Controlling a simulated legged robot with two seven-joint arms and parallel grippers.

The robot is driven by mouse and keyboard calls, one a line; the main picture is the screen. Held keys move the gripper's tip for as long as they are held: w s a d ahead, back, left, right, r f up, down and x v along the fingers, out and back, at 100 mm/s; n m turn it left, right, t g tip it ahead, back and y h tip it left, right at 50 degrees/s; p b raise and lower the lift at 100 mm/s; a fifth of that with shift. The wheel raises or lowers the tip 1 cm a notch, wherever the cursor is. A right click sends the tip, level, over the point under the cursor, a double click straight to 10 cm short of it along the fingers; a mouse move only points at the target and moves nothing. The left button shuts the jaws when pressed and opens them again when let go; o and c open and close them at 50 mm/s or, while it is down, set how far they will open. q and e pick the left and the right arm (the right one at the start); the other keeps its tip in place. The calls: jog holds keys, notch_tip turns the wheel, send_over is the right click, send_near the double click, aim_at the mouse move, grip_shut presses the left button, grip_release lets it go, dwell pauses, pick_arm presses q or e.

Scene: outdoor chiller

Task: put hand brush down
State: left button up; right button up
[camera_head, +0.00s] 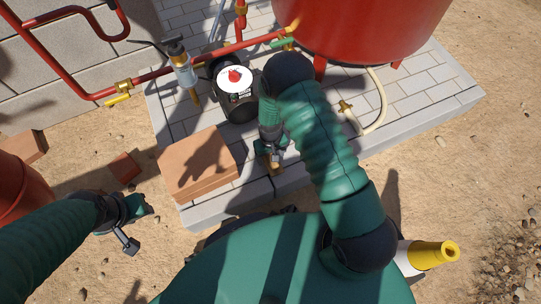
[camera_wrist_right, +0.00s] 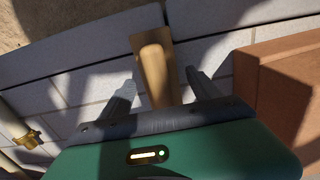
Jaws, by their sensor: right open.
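The hand brush (camera_wrist_right: 155,66) shows in the right wrist view as a light wooden handle with a flat, wider wooden part at its far end. It is on the grey paving, and its bristles are not visible. My right gripper (camera_wrist_right: 161,88) is open, with one finger on each side of the handle and a visible gap to both. In the head view my right gripper (camera_head: 272,156) is low over the paved slab, where only a small bit of wood shows at its fingers. My left gripper (camera_head: 133,226) hangs over the sand at lower left; its jaw opening is unclear.
Terracotta slabs (camera_head: 198,165) lie on the paved slab (camera_head: 415,98) left of my right gripper. A black pump (camera_head: 236,105), red pipes (camera_head: 155,75) and a red tank (camera_head: 360,25) stand behind. A brick piece (camera_head: 124,167) lies on the sand.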

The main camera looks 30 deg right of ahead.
notch_tip(320, 180, up, 26)
jog(key=s+a+t+p, duration=0.1)
jog(key=s+a+p, duration=0.15)
jog(key=p, duration=0.35)
jog(key=s+r+t, duration=0.1)
jog(key=s+r, duration=0.7)
jog(key=shift+r+n+t, duration=0.3)
